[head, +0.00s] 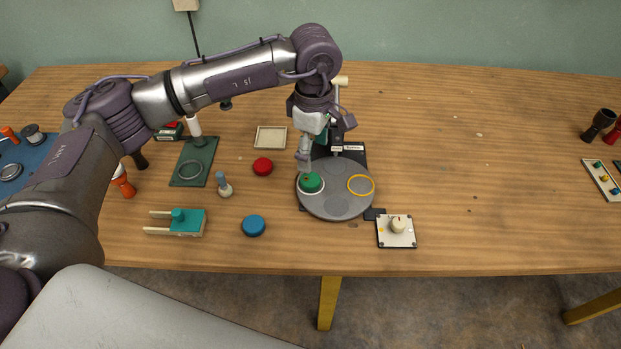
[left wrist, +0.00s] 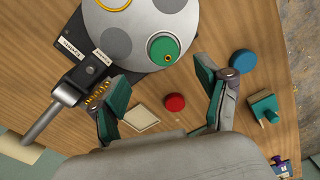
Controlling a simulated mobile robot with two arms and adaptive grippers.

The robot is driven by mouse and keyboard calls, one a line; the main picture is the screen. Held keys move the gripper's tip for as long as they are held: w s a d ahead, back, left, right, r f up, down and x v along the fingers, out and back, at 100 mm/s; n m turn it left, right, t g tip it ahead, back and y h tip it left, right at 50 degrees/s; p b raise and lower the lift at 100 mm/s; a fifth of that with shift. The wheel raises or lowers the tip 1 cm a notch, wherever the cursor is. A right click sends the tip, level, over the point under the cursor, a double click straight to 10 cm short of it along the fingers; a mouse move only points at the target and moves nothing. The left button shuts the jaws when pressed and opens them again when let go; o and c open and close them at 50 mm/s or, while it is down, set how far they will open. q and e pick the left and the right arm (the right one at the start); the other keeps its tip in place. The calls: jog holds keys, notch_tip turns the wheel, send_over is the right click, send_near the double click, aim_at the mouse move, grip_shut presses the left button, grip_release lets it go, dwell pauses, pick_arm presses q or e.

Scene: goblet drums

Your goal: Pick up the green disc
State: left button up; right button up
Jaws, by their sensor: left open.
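The green disc (head: 312,184) lies on the grey round turntable (head: 335,204), on its left side in the head view. My left gripper (head: 305,158) points down just above the disc in the head view. Its fingers stand wide apart in the left wrist view (left wrist: 162,82), with nothing between them. In the head view the gripper partly hides the turntable's back edge. My right gripper is not in view.
A red disc (head: 263,166) and a blue disc (head: 253,225) lie on the table left of the turntable. A yellow ring (head: 361,185) lies on the turntable. A white dial box (head: 396,230) stands at its front right. The table farther right is mostly clear.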

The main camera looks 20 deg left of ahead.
aim_at(310, 179)
pick_arm(q)
notch_tip(310, 179, down, 3)
jog(key=shift+r, duration=0.15)
jog(key=f, duration=0.1)
jog(key=f+p, duration=0.1)
jog(key=f, duration=0.2)
jog(key=shift+s+a+f, duration=0.1)
jog(key=shift+s+a, duration=0.1)
jog(key=shift+s, duration=0.1)
jog(key=shift+f, duration=0.5)
jog(key=c, duration=1)
jog(key=shift+r, duration=0.15)
